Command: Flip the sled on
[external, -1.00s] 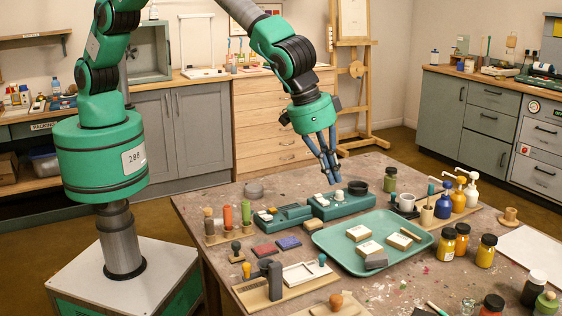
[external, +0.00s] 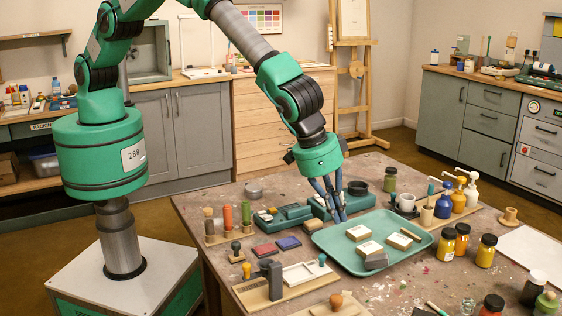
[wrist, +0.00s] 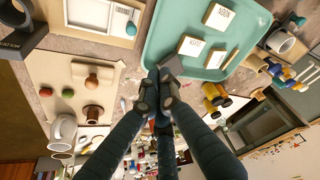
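My gripper (external: 342,219) points down in front of the rear green box (external: 322,212), near the left rim of the tray. Its fingers hide much of that box. In the wrist view the fingertips (wrist: 157,78) are drawn together, with nothing visible between them. A second green box (external: 285,218) with small parts on top stands to the left. I cannot tell which part is the sled, or how it is set. Neither green box can be made out in the wrist view.
A teal tray (external: 325,239) holds pale labelled blocks (external: 370,248) and a grey block (external: 376,261). Coloured pads (external: 288,243), stamps and a wooden board (external: 262,297) lie at the front left. Bottles and jars (external: 487,251) stand to the right.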

